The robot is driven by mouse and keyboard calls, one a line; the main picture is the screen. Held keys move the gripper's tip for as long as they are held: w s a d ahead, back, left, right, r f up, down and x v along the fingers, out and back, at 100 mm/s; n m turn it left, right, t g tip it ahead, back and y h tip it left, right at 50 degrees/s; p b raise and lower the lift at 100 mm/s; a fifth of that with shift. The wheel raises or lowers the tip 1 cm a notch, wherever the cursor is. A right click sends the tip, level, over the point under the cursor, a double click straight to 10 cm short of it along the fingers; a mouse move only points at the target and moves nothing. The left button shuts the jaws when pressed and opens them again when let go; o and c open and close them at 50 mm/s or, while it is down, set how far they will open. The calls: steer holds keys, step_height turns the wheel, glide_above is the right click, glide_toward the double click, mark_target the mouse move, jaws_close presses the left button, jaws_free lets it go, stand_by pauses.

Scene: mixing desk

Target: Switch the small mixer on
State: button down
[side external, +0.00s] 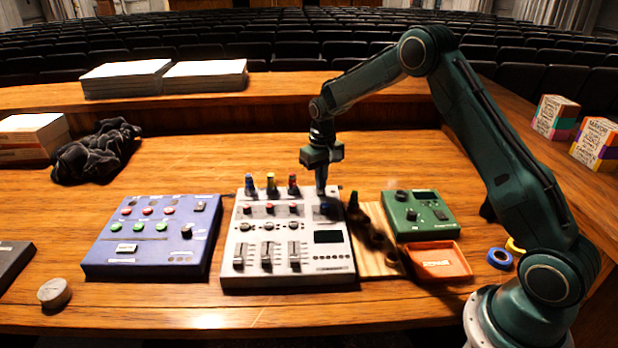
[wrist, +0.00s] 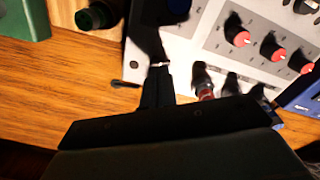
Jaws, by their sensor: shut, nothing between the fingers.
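The small mixer (side external: 288,240) is a pale silver box in the middle of the desk. It has sliders, knobs, a dark display and coloured plugs along its back edge. It also shows in the wrist view (wrist: 205,40). My gripper (side external: 321,190) points down at the mixer's back right corner. In the wrist view its closed fingertips (wrist: 160,70) are at the mixer's back edge, between the corner and a red plug (wrist: 204,85). I cannot tell whether they touch it. A dark blue knob (side external: 328,208) is just in front of the fingers. No power switch is clearly visible.
A blue control box (side external: 150,265) stands left of the mixer. At right are a wooden board (side external: 376,262), a dark bottle-like object (side external: 354,203), a green box (side external: 420,213) and an orange tray (side external: 438,262).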

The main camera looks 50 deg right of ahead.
mark_target(321, 193)
steer(key=shift+f, duration=1)
stand_by(0.8)
steer(key=shift+r, duration=3.55)
